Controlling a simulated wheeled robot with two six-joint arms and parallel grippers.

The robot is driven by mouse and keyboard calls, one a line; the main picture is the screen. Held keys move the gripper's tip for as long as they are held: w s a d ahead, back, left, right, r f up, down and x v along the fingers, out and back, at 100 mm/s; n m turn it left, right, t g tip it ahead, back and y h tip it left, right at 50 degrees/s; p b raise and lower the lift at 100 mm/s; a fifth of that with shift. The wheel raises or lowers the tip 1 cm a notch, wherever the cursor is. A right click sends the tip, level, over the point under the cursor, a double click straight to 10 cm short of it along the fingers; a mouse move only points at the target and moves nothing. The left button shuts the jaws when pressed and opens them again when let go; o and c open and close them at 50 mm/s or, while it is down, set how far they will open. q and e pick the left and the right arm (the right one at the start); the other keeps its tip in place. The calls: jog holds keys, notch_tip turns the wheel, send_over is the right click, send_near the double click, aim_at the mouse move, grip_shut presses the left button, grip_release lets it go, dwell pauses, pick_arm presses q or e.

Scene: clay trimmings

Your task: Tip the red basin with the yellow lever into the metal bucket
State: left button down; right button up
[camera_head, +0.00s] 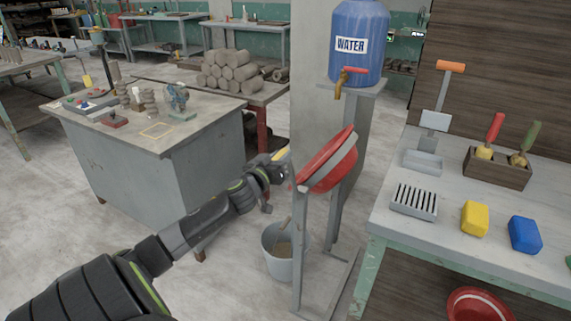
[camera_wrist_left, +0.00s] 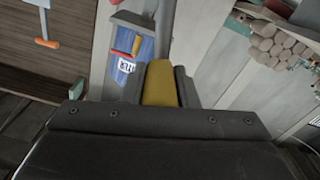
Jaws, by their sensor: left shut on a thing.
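The red basin (camera_head: 322,166) hangs in a grey metal stand, strongly tilted, with its left side low and its right side high. The yellow lever (camera_head: 280,155) is at its left side. My left gripper (camera_head: 277,166) is shut on the lever; in the left wrist view the yellow lever (camera_wrist_left: 160,84) sits between the two fingers. The metal bucket (camera_head: 283,256) stands on the floor below the basin's low side, with a stick-like handle and brownish stuff in it. The basin's inside is hidden from the head view. My right gripper is not in view.
A blue water barrel (camera_head: 358,45) with a tap stands on a shelf behind the basin. A workbench (camera_head: 400,222) with sponges and tools is at right, with another red basin (camera_head: 476,304) below. A grey table (camera_head: 150,130) stands at left.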

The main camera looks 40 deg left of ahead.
pick_arm(q)
jog(key=shift+a+f, duration=0.15)
jog(key=c, duration=1.1)
grip_release()
jog(key=shift+s, duration=0.1)
jog(key=v, duration=1.7)
jog(key=shift+s+d+b, duration=0.1)
jog(key=shift+d+b, duration=0.1)
jog(key=shift+b, duration=0.15)
